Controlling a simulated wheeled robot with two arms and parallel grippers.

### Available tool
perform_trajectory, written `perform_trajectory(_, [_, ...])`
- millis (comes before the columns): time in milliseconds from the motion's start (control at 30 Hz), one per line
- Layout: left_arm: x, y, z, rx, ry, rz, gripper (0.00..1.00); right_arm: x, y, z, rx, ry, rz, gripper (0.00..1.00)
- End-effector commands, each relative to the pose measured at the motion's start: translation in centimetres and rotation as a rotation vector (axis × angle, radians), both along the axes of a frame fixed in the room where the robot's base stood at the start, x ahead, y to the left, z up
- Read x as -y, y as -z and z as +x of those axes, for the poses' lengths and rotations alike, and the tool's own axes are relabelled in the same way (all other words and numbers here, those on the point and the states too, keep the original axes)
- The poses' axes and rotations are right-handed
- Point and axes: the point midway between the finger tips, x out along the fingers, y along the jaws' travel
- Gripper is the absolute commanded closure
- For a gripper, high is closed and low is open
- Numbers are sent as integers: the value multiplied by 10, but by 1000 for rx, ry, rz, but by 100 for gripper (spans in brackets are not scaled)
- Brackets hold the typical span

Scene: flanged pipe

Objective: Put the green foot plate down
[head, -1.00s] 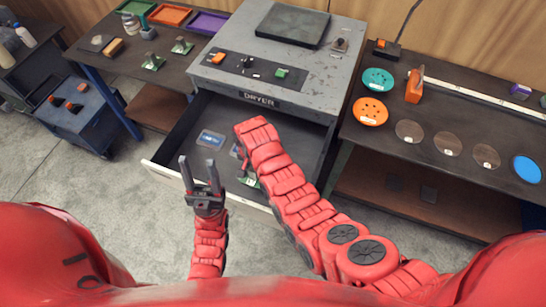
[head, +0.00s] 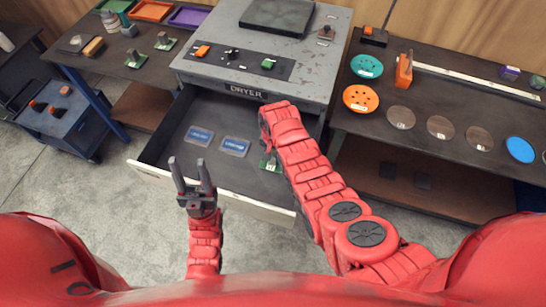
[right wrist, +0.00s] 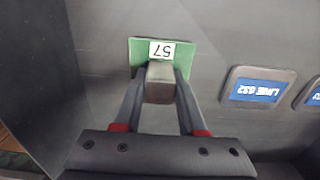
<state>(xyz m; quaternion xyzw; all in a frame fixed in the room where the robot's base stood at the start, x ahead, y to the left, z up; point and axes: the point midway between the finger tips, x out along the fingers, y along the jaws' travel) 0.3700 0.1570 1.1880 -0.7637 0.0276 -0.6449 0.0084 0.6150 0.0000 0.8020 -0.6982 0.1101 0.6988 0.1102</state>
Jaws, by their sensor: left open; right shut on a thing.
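The green foot plate (right wrist: 138,50) carries a white label reading 57 and a grey upright block (right wrist: 160,90). My right gripper (right wrist: 160,76) is shut on that block. In the head view the plate (head: 269,165) shows at the right side of the open dryer drawer (head: 160,165), partly hidden by my right arm. It is over or on the drawer floor; contact cannot be told. My left gripper (head: 190,178) is open and empty in front of the drawer.
Two blue-labelled cards (head: 200,135) (head: 235,146) lie in the drawer, left of the plate. Similar green pieces (head: 136,59) (head: 165,42) stand on the left table. The right table (head: 380,120) holds coloured discs.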

Motion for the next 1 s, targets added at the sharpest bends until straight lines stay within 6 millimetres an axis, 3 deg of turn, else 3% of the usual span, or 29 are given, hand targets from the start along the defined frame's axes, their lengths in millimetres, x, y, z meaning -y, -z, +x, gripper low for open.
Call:
perform_trajectory(267, [0, 2, 0, 0, 0, 0, 50, 0, 2, 0, 0, 0, 0, 100])
perform_trajectory(300, [0, 1, 0, 0, 0, 0, 50, 0, 1, 0, 0, 0, 0, 55])
perform_trajectory(433, [0, 1, 0, 0, 0, 0, 50, 0, 1, 0, 0, 0, 0, 31])
perform_trajectory(733, [0, 0, 0, 0, 0, 0, 50, 0, 0, 0, -1, 0, -1, 30])
perform_trajectory(1000, [0, 3, 0, 0, 0, 0, 50, 0, -14, 2, 3, 0, 1, 30])
